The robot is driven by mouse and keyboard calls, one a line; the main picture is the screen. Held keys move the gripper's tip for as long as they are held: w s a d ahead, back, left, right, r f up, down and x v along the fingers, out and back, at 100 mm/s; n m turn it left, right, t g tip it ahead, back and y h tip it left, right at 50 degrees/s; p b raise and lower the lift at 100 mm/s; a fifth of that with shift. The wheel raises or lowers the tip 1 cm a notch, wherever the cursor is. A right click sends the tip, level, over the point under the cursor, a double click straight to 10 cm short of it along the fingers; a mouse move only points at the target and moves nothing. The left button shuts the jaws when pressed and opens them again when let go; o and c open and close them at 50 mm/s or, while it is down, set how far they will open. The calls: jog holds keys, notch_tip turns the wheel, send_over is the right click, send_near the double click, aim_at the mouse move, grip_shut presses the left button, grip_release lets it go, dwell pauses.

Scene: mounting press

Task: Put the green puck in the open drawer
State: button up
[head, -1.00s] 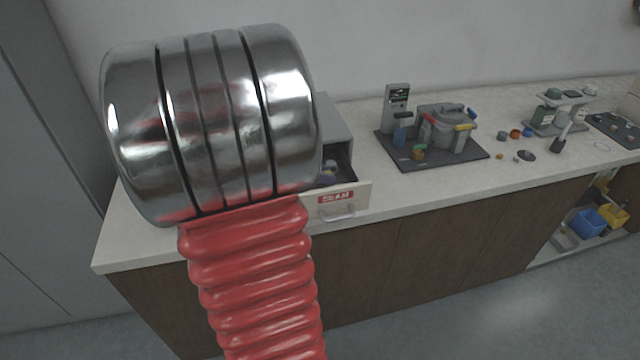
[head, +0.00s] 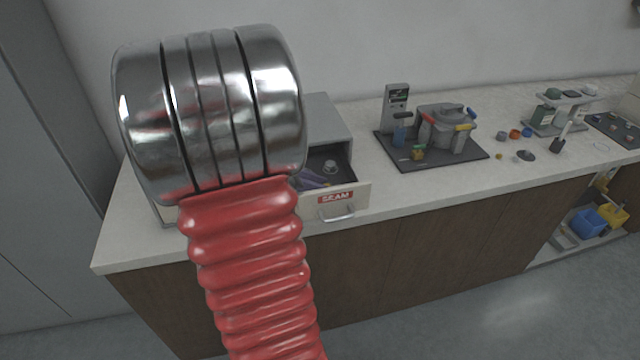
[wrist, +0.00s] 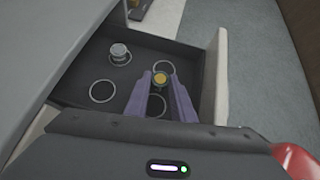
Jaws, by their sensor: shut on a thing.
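The open drawer (wrist: 75,72) fills the middle of the wrist view, with several pale ring outlines on its dark floor. Its front, labelled SEAM, shows in the head view (head: 357,198). My gripper (wrist: 160,80) has purple fingers and is shut on a small puck with a yellow top (wrist: 161,78). No green shows on it from above, and its sides are hidden by the fingers. The fingers and puck appear over the drawer, near a ring at its front side; I cannot tell whether the puck touches the floor. In the head view my fingers (head: 312,179) are partly hidden by my arm.
A grey puck (wrist: 120,52) stands in the drawer's far-left ring. A ring at left (wrist: 102,91) is empty. On the counter, a dark mat (head: 450,158) holds a grey press (head: 447,128), and small coloured pucks (head: 515,133) lie further right.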

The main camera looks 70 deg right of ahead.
jog(key=shift+f, duration=0.2)
jog(key=shift+a+f, duration=0.15)
jog(key=shift+f, duration=0.45)
jog(key=o, duration=1)
jog(key=shift+r, duration=0.55)
jog(key=v, duration=1.2)
jog(key=shift+d+r, duration=0.2)
jog(key=shift+r, duration=0.15)
jog(key=shift+w+a, duration=0.1)
